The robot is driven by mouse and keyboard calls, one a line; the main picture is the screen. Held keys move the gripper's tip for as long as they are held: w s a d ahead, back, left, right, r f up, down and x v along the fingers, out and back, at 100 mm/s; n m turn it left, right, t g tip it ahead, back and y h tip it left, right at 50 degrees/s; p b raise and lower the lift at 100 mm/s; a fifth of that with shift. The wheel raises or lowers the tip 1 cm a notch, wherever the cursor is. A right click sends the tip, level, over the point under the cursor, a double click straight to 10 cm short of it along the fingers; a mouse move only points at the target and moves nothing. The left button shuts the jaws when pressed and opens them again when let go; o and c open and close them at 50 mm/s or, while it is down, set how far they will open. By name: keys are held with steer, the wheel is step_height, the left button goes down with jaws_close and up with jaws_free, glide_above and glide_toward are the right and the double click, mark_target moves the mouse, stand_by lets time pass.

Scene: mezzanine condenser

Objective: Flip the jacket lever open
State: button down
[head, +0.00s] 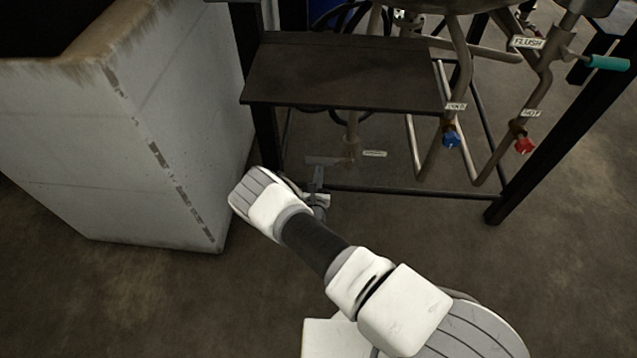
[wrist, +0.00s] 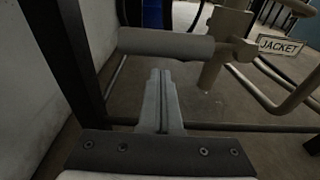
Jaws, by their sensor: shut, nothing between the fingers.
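The jacket lever (wrist: 165,43) is a grey cylindrical handle lying level across the upper wrist view. Its right end joins a beige valve on an upright pipe (wrist: 224,40), beside a white JACKET label (wrist: 279,46). In the head view the lever (head: 322,160) is small and dim, left of its pipe and below the dark shelf. My gripper (wrist: 160,73) has its fingers together and empty. The fingertips sit just below the middle of the lever in the wrist view; I cannot tell whether they touch it. In the head view my gripper (head: 318,178) is partly hidden by my wrist.
A dark shelf (head: 345,72) on a black frame is above the lever. A large pale cabinet (head: 130,150) stands close on the left. Blue (head: 451,138) and red (head: 525,145) valve handles and a teal FLUSH handle (head: 608,63) are right. Floor in front is open.

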steer(key=shift+s+r, duration=0.2)
steer(key=shift+r, duration=0.6)
